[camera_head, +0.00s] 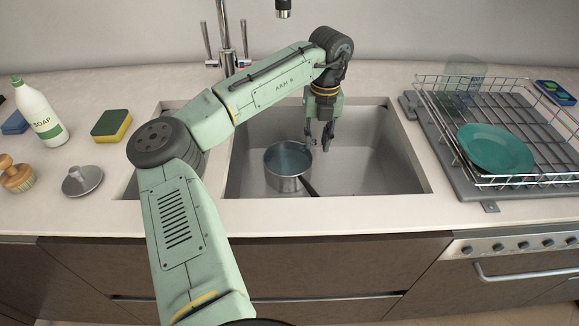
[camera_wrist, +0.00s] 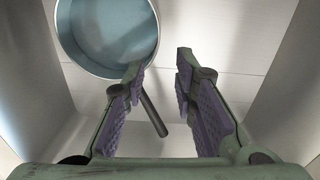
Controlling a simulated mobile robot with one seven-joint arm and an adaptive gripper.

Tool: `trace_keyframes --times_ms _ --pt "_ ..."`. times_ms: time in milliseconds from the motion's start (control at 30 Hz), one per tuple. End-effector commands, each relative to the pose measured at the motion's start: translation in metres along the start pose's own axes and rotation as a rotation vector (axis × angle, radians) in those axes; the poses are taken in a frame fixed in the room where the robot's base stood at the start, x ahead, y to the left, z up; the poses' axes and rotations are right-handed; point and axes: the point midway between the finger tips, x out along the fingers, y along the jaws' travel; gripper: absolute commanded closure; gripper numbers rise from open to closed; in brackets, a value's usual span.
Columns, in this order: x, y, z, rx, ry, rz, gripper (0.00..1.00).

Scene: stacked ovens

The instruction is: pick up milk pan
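The milk pan (camera_head: 287,168) is a small round metal pan with a bluish inside and a dark handle. It stands upright in the sink (camera_head: 385,165), left of the basin's middle, its handle pointing toward the front right. My gripper (camera_head: 319,147) points down into the sink, beside the pan on its right. In the wrist view the pan (camera_wrist: 108,35) is at the top left. Its dark handle (camera_wrist: 154,116) runs down past the left fingertip and shows between the fingers. My gripper (camera_wrist: 160,75) is open, with a clear gap between its purple pads. Contact with the handle cannot be told.
A dish rack (camera_head: 510,130) with a teal plate (camera_head: 496,149) stands right of the sink. A faucet (camera_head: 225,35) rises behind it. A soap bottle (camera_head: 40,113), sponge (camera_head: 111,125), brush (camera_head: 16,175) and sink plug (camera_head: 82,181) are on the left counter. The sink walls are close around my gripper.

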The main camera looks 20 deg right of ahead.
Motion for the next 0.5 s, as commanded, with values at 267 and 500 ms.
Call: trace_keyframes --times_ms 267,500 --pt "0.044 0.000 0.001 -0.003 -0.004 -0.002 0.74" --pt "0.056 0.001 0.001 -0.004 -0.004 -0.003 0.74"
